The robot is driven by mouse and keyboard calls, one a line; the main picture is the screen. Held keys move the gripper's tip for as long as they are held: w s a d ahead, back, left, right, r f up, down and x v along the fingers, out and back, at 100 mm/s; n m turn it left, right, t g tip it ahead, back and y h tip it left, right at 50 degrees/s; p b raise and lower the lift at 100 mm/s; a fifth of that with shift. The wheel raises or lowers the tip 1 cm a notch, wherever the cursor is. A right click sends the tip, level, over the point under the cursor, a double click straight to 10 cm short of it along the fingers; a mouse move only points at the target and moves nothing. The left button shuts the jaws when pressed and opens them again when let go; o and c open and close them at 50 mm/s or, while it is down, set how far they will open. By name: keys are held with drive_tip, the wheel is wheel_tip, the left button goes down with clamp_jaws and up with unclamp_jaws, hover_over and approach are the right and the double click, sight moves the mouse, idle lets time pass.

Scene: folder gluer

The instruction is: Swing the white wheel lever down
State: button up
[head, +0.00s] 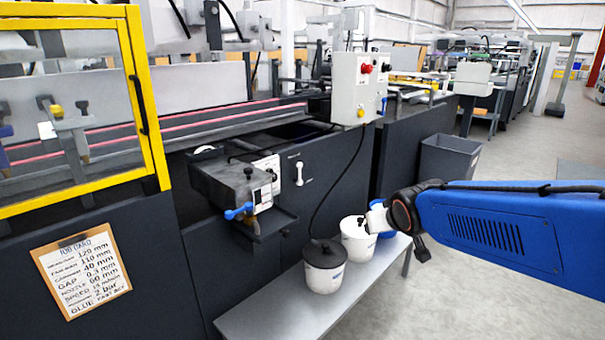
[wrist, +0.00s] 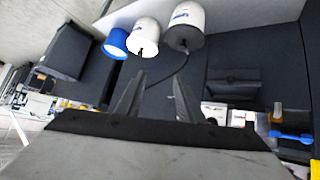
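The white lever (head: 299,173) is on the dark front panel in the head view, right of the glue unit and below small white lettering. It looks roughly upright; which end is its pivot is too small to tell. My gripper (wrist: 160,78) is open and empty in the wrist view, its two dark fingers apart. In the head view my wrist is well to the right of the lever, above the shelf and apart from the panel. I cannot make out the lever surely in the wrist view.
A blue lever (head: 238,211) sticks out from the glue unit (head: 228,178). A black-lidded pot (head: 324,268) and a white pot (head: 357,240) stand on the grey shelf (head: 270,312) below. A black cable hangs between the lever and my wrist. Open floor lies at right.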

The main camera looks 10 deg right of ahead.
drive_tip(key=w+n+t+y, duration=0.2)
drive_tip(key=w+t, duration=0.3)
drive_tip(key=w, duration=1.3)
drive_tip(key=n+t+y, duration=0.2)
drive_tip(key=n+y, duration=0.1)
drive_tip(key=y, duration=0.4)
hover_over(302, 184)
wheel_tip(302, 184, down, 3)
drive_tip(key=shift+d+r, duration=0.1)
drive_tip(key=shift+c, duration=0.7)
clamp_jaws()
